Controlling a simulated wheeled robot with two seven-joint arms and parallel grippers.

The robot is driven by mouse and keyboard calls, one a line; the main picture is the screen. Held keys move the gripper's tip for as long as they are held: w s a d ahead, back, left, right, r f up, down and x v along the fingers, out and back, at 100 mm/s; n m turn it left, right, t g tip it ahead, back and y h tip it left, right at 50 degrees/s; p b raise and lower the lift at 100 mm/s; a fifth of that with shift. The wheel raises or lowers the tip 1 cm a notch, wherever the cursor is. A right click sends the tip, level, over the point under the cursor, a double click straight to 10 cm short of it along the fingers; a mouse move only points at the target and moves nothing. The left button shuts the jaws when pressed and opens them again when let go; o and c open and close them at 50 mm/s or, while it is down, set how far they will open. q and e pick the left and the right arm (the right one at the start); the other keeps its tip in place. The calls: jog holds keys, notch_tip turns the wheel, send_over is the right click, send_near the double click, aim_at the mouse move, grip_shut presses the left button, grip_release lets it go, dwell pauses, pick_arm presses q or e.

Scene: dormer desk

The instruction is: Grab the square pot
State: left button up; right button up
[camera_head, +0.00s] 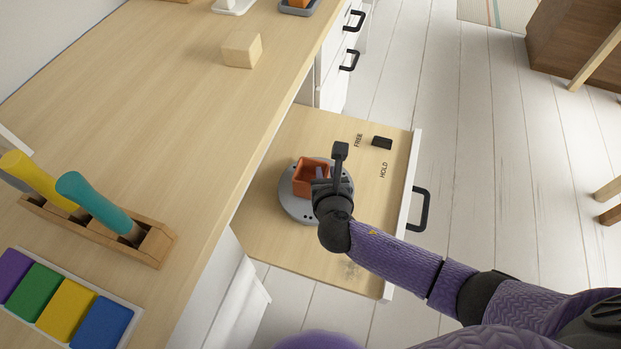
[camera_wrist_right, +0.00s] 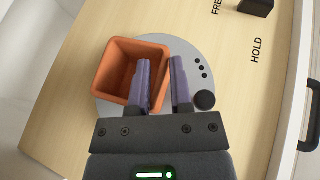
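The square pot (camera_head: 303,180) is orange and open-topped. It stands on a round grey disc (camera_head: 291,204) on the pulled-out wooden board. My right gripper (camera_head: 321,174) is at the pot's right side, coming down from above. In the right wrist view, the pot (camera_wrist_right: 117,72) has one purple finger inside its opening and the other outside, over the disc (camera_wrist_right: 204,95). The pot's right wall lies between the fingers of the right gripper (camera_wrist_right: 161,62). A gap shows between them, so they look open around that wall. My left gripper is out of view.
The board (camera_head: 268,240) has a black switch (camera_head: 382,142) beside FREE and HOLD labels, and a black front handle (camera_head: 419,209). On the desk are a wooden block (camera_head: 241,49), a rack (camera_head: 152,246) with coloured handles, and coloured tiles (camera_head: 66,310).

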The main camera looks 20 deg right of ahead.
grip_shut()
jog(key=shift+s+f, duration=0.1)
dwell(0.8)
